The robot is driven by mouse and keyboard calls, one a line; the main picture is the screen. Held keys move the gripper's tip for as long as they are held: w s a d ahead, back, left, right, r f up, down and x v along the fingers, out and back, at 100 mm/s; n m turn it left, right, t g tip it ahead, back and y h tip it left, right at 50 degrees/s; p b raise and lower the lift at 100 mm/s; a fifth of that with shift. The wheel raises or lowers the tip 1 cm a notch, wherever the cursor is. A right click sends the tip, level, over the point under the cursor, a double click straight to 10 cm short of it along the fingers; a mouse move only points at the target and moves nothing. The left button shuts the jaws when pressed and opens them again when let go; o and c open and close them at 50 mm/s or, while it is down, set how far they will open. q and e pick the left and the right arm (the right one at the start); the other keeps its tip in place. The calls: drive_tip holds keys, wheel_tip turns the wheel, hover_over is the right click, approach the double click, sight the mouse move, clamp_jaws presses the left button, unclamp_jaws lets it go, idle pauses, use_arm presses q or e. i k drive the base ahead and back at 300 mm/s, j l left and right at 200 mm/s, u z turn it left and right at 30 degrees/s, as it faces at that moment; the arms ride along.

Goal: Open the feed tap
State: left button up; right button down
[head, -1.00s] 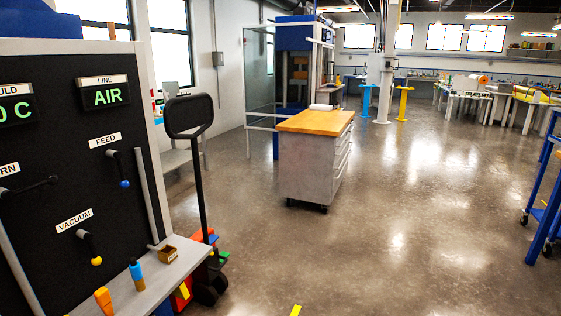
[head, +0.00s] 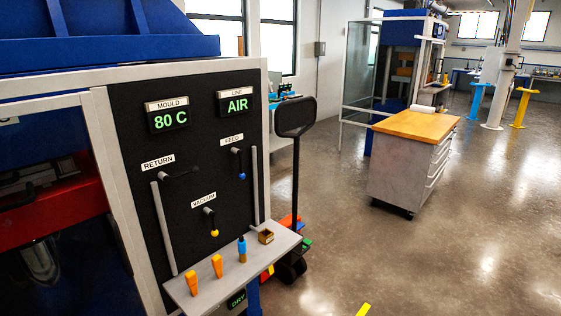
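The feed tap (head: 239,164) is a dark lever with a blue tip on the black panel (head: 190,240). It hangs pointing down under the FEED label (head: 230,139), beside a grey vertical bar. The return tap (head: 180,174) lies nearly level to the left of it. The vacuum tap (head: 211,222), with a yellow tip, hangs down below. The displays read 80 C (head: 169,117) and AIR (head: 237,105). Neither of my grippers is in view.
A grey shelf (head: 207,297) under the panel holds two orange-handled tools, a blue-topped one and a small brown box. A black-handled pallet truck (head: 295,118) stands right of the panel. A wood-topped cabinet (head: 405,165) stands further back. Open floor lies to the right.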

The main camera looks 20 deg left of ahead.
sight(241, 175)
drive_tip(key=u, duration=1.3)
